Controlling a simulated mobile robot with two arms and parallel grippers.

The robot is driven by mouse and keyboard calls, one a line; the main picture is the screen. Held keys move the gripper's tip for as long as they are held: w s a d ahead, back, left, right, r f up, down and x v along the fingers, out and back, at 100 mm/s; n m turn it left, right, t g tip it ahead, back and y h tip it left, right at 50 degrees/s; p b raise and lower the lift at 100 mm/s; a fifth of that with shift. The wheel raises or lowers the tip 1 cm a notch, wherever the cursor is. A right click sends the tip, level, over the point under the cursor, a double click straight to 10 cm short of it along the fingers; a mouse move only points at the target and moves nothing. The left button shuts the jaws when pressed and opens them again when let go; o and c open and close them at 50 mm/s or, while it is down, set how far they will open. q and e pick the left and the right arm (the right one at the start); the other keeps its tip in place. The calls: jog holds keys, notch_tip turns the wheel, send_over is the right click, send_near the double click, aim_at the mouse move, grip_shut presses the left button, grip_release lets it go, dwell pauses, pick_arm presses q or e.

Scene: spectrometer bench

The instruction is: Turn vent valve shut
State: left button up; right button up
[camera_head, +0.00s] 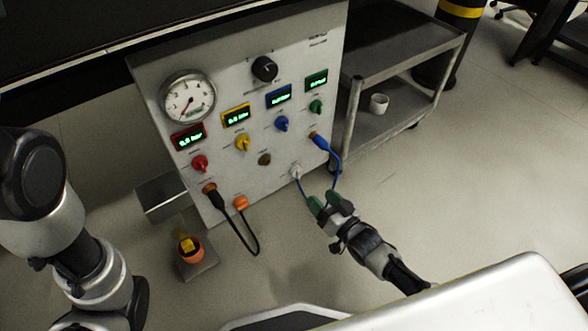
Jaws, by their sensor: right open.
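A grey upright panel (245,60) carries several knobs: a black one (265,69), a red one (200,163), a yellow one (243,142), a blue one (282,123) and a green one (316,106). Their labels are too small to read, so I cannot tell which is the vent valve. My right gripper (318,206), with green fingertips, is open in front of the panel's lower right, close to a blue cable. It is apart from the knobs. My left arm shows at the left; its gripper is not in view.
A round gauge (188,97) and small lit displays sit on the panel. A black cable (229,220) and a blue cable (339,165) hang from it. An orange cup (191,254) stands on a low stand. A grey cart (400,45) holds a white cup (379,103).

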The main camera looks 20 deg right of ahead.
aim_at(300, 175)
jog(key=b+x, duration=0.2)
jog(key=x, duration=0.2)
jog(key=b+x, duration=0.3)
jog(key=x, duration=0.1)
jog(key=shift+w+a+f, duration=0.1)
jog(key=shift+w+f, duration=0.15)
jog(key=shift+w, duration=0.1)
jog(key=shift+w+a+r+b, duration=0.15)
jog(key=shift+w+a+b, duration=0.1)
jog(key=shift+w+b, duration=0.25)
jog(key=shift+w, duration=0.1)
jog(key=c, duration=0.9)
